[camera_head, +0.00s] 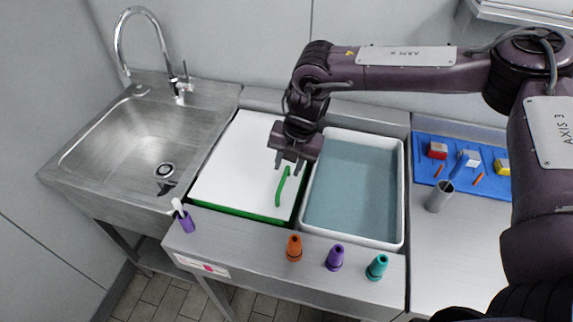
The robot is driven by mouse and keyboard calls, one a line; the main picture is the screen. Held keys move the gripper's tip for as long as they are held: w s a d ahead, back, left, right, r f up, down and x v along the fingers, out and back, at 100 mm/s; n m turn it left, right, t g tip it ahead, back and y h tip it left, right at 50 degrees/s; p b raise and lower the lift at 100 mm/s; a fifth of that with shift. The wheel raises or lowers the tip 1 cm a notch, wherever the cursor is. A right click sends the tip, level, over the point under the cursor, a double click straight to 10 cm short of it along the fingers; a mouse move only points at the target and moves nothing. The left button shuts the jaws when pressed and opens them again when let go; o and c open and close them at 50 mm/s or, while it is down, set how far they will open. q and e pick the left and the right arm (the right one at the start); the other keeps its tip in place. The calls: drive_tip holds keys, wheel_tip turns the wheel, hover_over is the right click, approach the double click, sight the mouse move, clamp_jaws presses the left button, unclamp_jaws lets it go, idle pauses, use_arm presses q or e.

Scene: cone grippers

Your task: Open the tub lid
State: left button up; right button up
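The tub lid (236,170) is a flat white panel with a green edge showing along its front and right side. A curved green handle (281,190) stands near its right edge. The lid lies flat in the counter, left of a white-rimmed tray. My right gripper (287,168) points down over the lid's right side, at the upper end of the handle. Its two fingers are apart. I cannot tell whether the handle's top lies between them. The gripper hides the lid's far right corner. My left gripper is not in view.
A white-rimmed tray (402,185) with a blue-grey inside adjoins the lid. A purple cup (185,222), a metal cup (439,196), a blue mat (450,147) and a sink (140,145) surround the area.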

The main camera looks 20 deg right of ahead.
drive_tip(key=shift+w+a+f, duration=0.1)
drive_tip(key=shift+w+f, duration=0.15)
drive_tip(key=shift+f, duration=0.8)
drive_tip(key=shift+w+f, duration=0.1)
drive_tip(key=shift+f, duration=0.15)
clamp_jaws()
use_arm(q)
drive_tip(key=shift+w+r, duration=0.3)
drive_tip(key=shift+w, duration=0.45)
